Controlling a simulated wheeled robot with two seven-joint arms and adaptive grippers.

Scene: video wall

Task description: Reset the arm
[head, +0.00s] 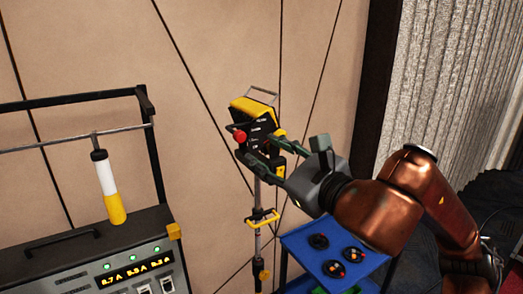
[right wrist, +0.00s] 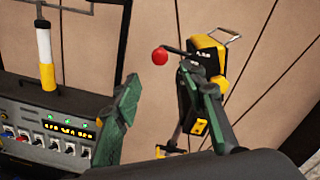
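My right arm comes in from the right in the head view. Its right gripper (head: 256,147) has its fingers apart, in front of a yellow-and-black device (head: 255,112) on a stand. In the right wrist view the same gripper (right wrist: 157,82) shows two separated green fingers with nothing held between them. The device's red knob (head: 239,135) is near the fingertips in the head view. In the wrist view the red knob (right wrist: 160,56) lies beyond the gap, and the right finger overlaps part of the device (right wrist: 207,55). I cannot tell whether they touch. My left gripper is not in view.
A control console (head: 60,255) with green lights and a lit display stands at lower left, under a frame with a hanging white-and-yellow cylinder (head: 107,185). A blue tray (head: 302,258) with several dark round pieces is below my right arm. A panelled wall (head: 215,40) is behind.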

